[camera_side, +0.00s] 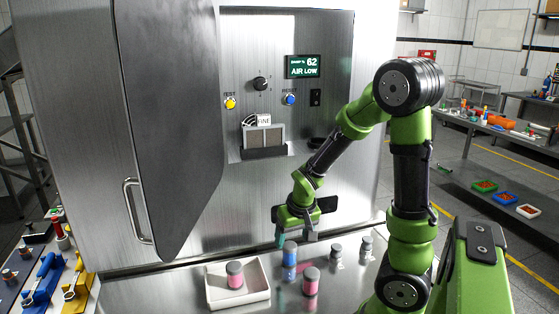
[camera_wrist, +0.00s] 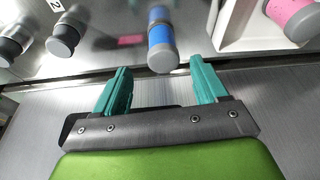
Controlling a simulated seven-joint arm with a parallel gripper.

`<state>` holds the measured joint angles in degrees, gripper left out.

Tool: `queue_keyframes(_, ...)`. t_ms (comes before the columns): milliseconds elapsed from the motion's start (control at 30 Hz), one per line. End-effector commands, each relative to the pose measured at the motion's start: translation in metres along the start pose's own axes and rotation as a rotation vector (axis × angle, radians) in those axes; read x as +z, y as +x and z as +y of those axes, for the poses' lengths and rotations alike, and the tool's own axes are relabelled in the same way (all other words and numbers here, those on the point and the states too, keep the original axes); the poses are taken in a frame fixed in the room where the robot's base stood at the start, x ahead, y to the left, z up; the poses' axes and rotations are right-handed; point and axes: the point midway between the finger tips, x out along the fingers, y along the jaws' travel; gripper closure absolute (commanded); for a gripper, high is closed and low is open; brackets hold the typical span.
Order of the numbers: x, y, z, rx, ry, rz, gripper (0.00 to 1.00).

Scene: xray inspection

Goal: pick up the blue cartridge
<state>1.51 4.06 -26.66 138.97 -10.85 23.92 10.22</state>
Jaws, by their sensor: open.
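The blue cartridge (camera_side: 290,262) has a grey cap and stands upright on the metal shelf in the side view. In the wrist view the blue cartridge (camera_wrist: 160,28) is at the top, just beyond the fingertips and roughly centred between them. My gripper (camera_side: 296,238) is just above and close to the cartridge in the side view, its teal fingers partly in front of the cap. In the wrist view my gripper (camera_wrist: 161,68) is open, with nothing between its fingers. I cannot tell whether a finger touches the cartridge.
A pink cartridge (camera_side: 311,284) stands to the right, and pale cartridges (camera_side: 336,256) (camera_side: 366,248) further right. A white tray (camera_side: 262,298) holds another pink cartridge (camera_side: 235,276) at left. The cabinet door (camera_side: 168,130) hangs open; the cabinet display (camera_side: 303,67) reads "AIR LOW".

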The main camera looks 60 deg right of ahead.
Motion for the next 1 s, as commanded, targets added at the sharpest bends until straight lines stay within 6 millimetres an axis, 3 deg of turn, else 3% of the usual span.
queue_keyframes(267,0.001,0.018,-0.001,0.003,0.001,-0.003,0.28)
queue_keyframes(533,0.000,0.053,-0.004,0.003,0.002,-0.002,0.28)
queue_keyframes(867,0.000,0.060,-0.005,0.000,0.001,0.001,0.28)
queue_keyframes(1000,0.000,0.060,-0.005,0.000,0.000,0.001,0.48)
